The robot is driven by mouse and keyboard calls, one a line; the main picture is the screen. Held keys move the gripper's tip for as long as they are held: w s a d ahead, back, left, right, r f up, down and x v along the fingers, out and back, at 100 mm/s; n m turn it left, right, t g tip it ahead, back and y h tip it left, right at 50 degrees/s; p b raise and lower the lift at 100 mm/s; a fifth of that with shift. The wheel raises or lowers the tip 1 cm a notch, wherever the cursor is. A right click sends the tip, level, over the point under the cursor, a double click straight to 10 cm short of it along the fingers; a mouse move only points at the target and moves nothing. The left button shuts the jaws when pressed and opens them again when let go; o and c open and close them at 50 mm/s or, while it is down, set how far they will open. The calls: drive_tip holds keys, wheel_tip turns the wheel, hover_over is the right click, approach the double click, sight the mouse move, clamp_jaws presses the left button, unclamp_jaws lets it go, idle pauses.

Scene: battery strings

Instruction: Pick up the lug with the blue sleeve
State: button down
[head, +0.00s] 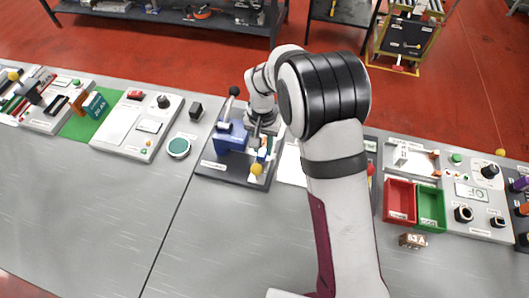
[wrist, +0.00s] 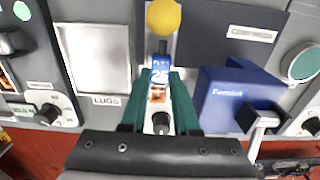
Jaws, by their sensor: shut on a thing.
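In the wrist view the lug with the blue sleeve (wrist: 160,75) shows a white "25" on the sleeve and a copper-coloured part at its near end. The green fingers of my gripper (wrist: 161,92) stand on both sides of it, shut on it. I cannot tell whether the lug is clear of the surface below. In the head view my gripper (head: 257,146) is at the dark base plate, right of a blue block, and the arm partly hides the area.
A yellow ball knob (wrist: 163,17) is just beyond the lug. The blue block (wrist: 237,98) stands close on the right. A pale tray (wrist: 98,55) near a "LUGS" label lies to the left. Red (head: 399,201) and green bins (head: 431,208) are farther right; the front table is mostly clear.

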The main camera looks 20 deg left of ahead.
sight(263, 149)
drive_tip(key=shift+r, duration=1.75)
